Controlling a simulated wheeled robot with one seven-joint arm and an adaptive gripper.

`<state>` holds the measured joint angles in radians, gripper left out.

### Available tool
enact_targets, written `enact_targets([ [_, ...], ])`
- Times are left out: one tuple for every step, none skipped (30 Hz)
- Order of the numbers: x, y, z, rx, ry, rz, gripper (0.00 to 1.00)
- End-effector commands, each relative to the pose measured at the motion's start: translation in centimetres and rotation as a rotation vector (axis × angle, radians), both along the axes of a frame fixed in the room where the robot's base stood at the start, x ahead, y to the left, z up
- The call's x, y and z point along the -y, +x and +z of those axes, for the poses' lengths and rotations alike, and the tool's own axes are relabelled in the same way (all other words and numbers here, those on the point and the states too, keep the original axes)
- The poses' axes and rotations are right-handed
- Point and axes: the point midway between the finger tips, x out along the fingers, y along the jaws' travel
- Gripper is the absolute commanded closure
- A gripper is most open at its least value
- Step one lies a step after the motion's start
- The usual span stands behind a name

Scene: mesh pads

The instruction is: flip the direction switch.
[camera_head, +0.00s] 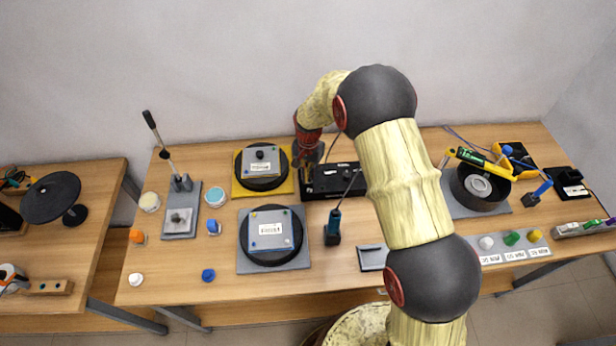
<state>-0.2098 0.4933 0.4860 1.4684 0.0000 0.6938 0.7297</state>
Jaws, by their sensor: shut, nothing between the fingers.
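A black control box (345,181) with small fittings on its top lies at the back middle of the table. I cannot make out which fitting on it is the direction switch, or which way that switch stands. My gripper (306,174) points down at the left end of this box. It is shut and empty. Its fingertips are small and dark here, and I cannot tell whether they touch the box. My gripper and wrist hide part of the box's left end.
A yellow pad (240,187) bearing a black disc is close left of my gripper. A grey pad (245,262) with another disc lies nearer the front. A dark-handled tool (333,226) stands in front of the box. My arm crosses the table's right half.

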Motion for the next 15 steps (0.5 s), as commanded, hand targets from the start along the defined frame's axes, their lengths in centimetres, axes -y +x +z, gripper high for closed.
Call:
enact_targets([
  [0.00,0.00,-0.13,0.000,0.000,0.000,1.00],
  [0.00,-0.01,-0.17,0.000,0.000,0.000,1.00],
  [0.01,-0.01,-0.23,0.000,0.000,0.000,1.00],
  [0.01,-0.01,-0.27,0.000,0.000,0.000,1.00],
  [0.01,-0.01,-0.31,0.000,0.000,0.000,1.00],
  [0.00,-0.01,-0.37,0.000,0.000,0.000,1.00],
  [0.00,-0.01,-0.41,0.000,0.000,0.000,1.00],
  [0.00,-0.01,-0.46,0.000,0.000,0.000,1.00],
  [0.01,-0.03,-0.53,0.000,0.000,0.000,1.00],
  [0.01,-0.03,-0.52,0.000,0.000,0.000,1.00],
  [0.02,-0.03,-0.50,-0.001,0.000,0.000,1.00],
  [0.01,-0.04,-0.47,-0.001,0.000,0.000,1.00],
  [0.02,-0.05,-0.41,-0.001,0.000,0.000,1.00],
  [0.01,-0.05,-0.33,-0.001,0.000,0.000,1.00],
  [0.02,-0.06,-0.17,-0.001,0.000,0.000,1.00],
])
